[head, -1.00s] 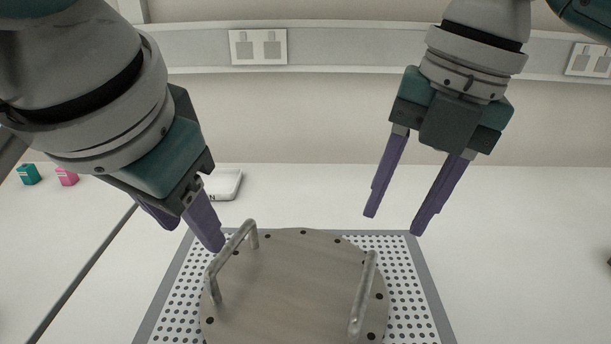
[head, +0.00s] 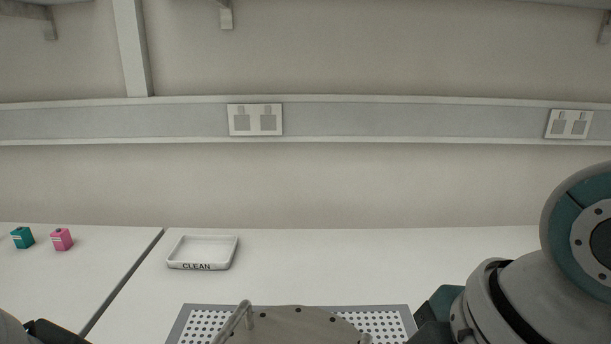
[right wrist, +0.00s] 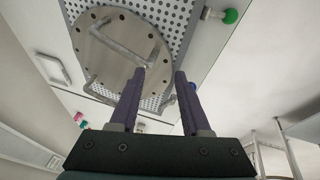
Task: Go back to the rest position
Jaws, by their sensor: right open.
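The round metal lid (head: 295,325) with bar handles lies on the perforated plate (head: 390,322) at the bottom of the head view.
A white tray marked CLEAN (head: 203,253) sits on the bench behind the plate. A teal box (head: 22,237) and a pink box (head: 61,239) stand at the far left. A green knob (right wrist: 230,16) shows beside the plate. The bench between tray and right arm is clear.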

